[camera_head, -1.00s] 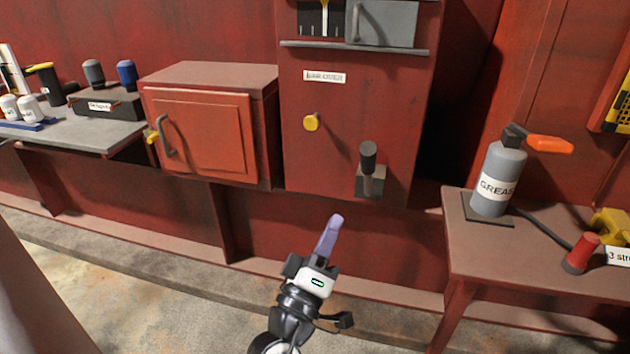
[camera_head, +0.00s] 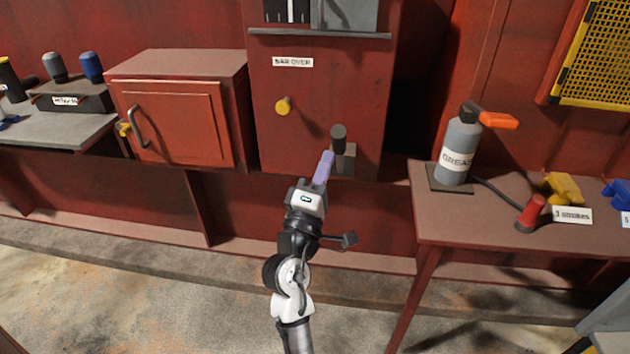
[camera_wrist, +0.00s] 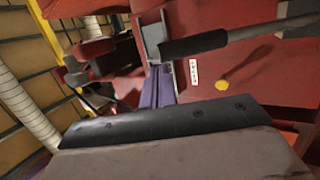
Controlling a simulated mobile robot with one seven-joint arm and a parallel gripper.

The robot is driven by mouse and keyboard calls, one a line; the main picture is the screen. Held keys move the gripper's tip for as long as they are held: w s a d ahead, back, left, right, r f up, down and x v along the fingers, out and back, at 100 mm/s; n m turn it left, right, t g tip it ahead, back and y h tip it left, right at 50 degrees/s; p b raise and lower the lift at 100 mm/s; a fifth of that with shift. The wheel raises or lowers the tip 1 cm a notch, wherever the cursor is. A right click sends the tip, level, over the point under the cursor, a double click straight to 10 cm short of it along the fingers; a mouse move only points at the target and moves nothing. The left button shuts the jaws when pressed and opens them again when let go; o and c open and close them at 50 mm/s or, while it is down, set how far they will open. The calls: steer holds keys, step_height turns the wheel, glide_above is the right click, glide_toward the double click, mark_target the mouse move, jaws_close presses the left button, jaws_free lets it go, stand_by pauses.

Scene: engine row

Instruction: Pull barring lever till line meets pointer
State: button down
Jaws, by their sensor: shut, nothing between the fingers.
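In the wrist view the fingers (camera_wrist: 158,88) point toward the grip's end. The scale window (camera_head: 290,10) is cut off at the top; I cannot make out the line or pointer clearly.
A yellow knob (camera_head: 283,105) sits on the cabinet left of the lever. A red box with a handle (camera_head: 172,122) is further left. At right a table (camera_head: 480,225) bears a grease canister (camera_head: 458,150) with an orange lever and a red-handled piece (camera_head: 531,211).

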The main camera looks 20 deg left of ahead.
mark_target(334, 136)
steer(key=shift+p+x, duration=0.45)
steer(key=shift+x, duration=1.25)
steer(key=shift+w+r+p, duration=0.2)
steer(key=shift+r+p, duration=0.2)
steer(key=shift+p, duration=0.3)
steer(key=shift+g, duration=0.6)
steer(key=w+r+p, duration=0.1)
steer(key=w+p, duration=0.1)
steer(key=w+a+r+p, duration=0.1)
steer(key=w+r+p, duration=0.1)
steer(key=w+a+r+p, duration=0.1)
steer(key=w+r+p, duration=0.1)
steer(key=p, duration=0.1)
steer(key=shift+w+r, duration=0.1)
steer(key=shift+r, duration=0.05)
steer(key=a+f+x, duration=0.1)
steer(key=a+x, duration=0.1)
steer(key=x, duration=1.1)
steer(key=shift+w+a+b, duration=0.15)
steer(key=shift+a+b, duration=0.1)
steer(key=shift+b, duration=0.2)
